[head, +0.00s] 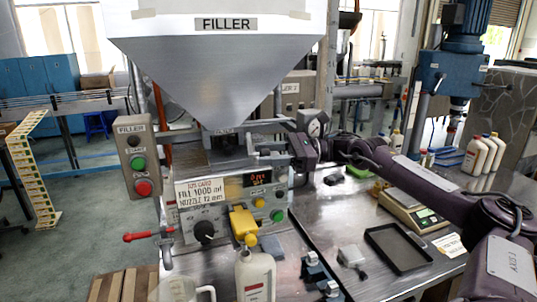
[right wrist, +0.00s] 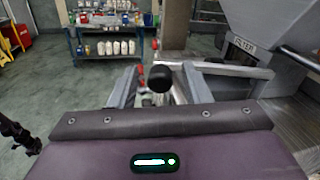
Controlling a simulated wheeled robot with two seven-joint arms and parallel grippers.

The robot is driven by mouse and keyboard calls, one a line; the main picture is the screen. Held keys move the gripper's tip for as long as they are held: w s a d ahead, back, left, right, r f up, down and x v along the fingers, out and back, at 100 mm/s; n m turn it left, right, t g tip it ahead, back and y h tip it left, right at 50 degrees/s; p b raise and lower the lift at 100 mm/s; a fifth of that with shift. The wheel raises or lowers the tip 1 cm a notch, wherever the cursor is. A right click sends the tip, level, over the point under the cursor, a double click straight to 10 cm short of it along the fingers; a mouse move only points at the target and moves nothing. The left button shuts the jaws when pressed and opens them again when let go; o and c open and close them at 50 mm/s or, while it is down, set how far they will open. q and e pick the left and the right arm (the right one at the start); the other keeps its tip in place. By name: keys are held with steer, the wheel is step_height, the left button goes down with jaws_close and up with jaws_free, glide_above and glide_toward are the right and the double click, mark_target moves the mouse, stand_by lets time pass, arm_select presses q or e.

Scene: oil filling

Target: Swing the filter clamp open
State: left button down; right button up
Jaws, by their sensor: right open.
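The filter housing carries a FILTER label (head: 223,130) below the big grey hopper (head: 215,75); the label also shows in the right wrist view (right wrist: 243,45). My right gripper (head: 265,140) reaches in from the right, beside the housing, with its fingers open. In the right wrist view, the black round knob (right wrist: 160,78) of the clamp shows between the two open fingers (right wrist: 160,88), seemingly not gripped. A gap shows on both sides of the knob. Most of the clamp is hidden by my gripper in the head view. My left gripper is out of view.
A black tray (head: 398,248) and a scale (head: 410,208) lie on the steel table at right.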

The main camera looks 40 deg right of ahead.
steer(key=b+v, duration=0.6)
steer(key=v, duration=0.1)
steer(key=shift+d, duration=0.4)
steer(key=shift+s, duration=0.15)
